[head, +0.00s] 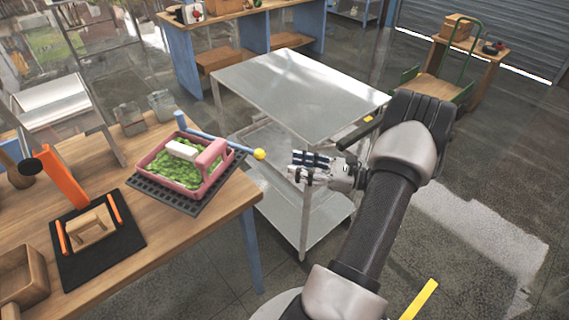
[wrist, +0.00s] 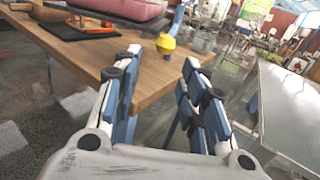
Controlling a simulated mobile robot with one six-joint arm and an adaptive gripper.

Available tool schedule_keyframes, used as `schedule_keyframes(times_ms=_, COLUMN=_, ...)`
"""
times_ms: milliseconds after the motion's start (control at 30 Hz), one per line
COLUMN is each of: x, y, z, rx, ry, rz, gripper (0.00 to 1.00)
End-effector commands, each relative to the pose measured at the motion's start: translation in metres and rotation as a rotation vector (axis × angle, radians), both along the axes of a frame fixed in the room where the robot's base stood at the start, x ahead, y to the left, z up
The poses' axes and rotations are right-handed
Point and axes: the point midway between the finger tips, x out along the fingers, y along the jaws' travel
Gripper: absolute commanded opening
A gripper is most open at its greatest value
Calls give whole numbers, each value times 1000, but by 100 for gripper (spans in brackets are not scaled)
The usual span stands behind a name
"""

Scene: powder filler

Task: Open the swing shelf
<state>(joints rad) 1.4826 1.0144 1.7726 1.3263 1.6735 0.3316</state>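A blue bar (head: 222,137) with a yellow ball knob (head: 260,155) runs from an upright blue post (head: 180,121) on the wooden table, and its knob end reaches past the table edge. Which part is the swing shelf is not clear; the bar looks like its handle. My gripper (head: 293,166) is open and empty, a short way right of the knob and apart from it. In the wrist view the knob (wrist: 166,44) shows beyond the gap between my spread fingertips (wrist: 162,58).
A metal cart (head: 300,95) stands close behind my gripper. The wooden table's edge (head: 200,222) is near. Open floor lies to the right.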

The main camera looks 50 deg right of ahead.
Motion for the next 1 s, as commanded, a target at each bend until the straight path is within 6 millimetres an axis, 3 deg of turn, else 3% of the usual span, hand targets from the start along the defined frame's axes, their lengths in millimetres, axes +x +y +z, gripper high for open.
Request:
schedule_keyframes(times_ms=200, x=-22, y=50, z=-13, rx=730, ry=188, rz=-94, gripper=22)
schedule_keyframes(times_ms=400, x=-32, y=87, z=-16, rx=1243, ry=291, rz=-132, gripper=8)
schedule_keyframes(times_ms=533, x=-32, y=96, z=-18, rx=1358, ry=315, rz=-134, gripper=0)
schedule_keyframes(times_ms=667, x=-19, y=99, z=-19, rx=1366, ry=319, rz=-131, gripper=0)
schedule_keyframes(times_ms=1000, x=50, y=109, z=-16, rx=1359, ry=320, rz=-129, gripper=0)
